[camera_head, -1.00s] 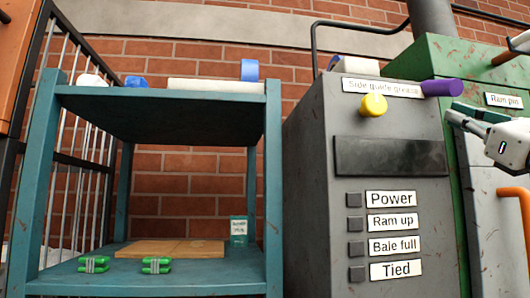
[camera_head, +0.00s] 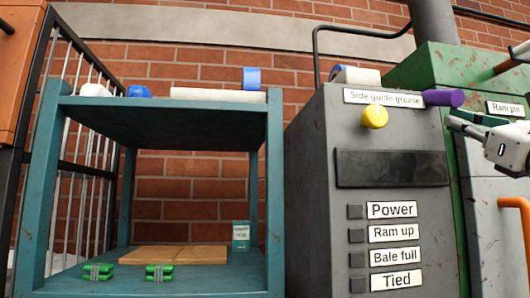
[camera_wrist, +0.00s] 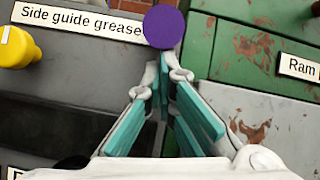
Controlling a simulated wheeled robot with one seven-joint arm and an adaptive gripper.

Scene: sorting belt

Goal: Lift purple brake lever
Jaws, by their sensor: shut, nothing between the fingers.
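The purple brake lever shows as a purple cylinder (camera_head: 443,98) sticking out near the top right of the grey cabinet front, at the right end of the "Side guide grease" label. In the wrist view its round purple end (camera_wrist: 164,27) is at the top middle. My gripper (camera_head: 454,119) is at the right of the head view, just below and right of the lever. In the wrist view its teal-padded fingers (camera_wrist: 165,78) come together just below the purple end. They are shut and empty. I cannot tell whether the fingertips touch the lever.
A yellow knob (camera_head: 374,117) juts from the grey cabinet (camera_head: 320,200), left of the lever. A green machine (camera_head: 430,66) with a "Ram pin" label stands at the right.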

